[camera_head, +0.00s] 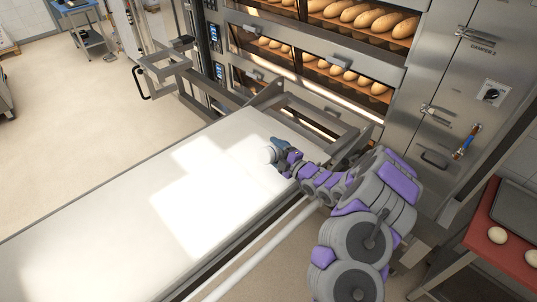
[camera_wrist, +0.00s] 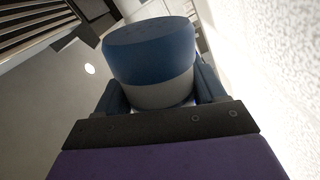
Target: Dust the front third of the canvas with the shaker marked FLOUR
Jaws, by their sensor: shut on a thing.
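The canvas (camera_head: 90,235) is the long pale surface running from the lower left up to the oven front, with a bright patch of light across its middle. My gripper (camera_head: 282,149) is over its far right end, near the oven. The gripper is shut on a shaker (camera_head: 269,155), a small round whitish body in the head view. In the wrist view the shaker (camera_wrist: 150,55) shows a blue band and a pale grey-white band between the two dark fingers (camera_wrist: 155,95). No lettering on it can be read. Its tilt and its gap from the canvas are hard to tell.
Deck ovens (camera_head: 330,75) with rows of loaves stand at the back, with a metal frame (camera_head: 315,120) at the canvas's far end. A red-topped table (camera_head: 490,240) with dough balls and a dark tray is at right. A blue-topped stand (camera_head: 75,5) is far left.

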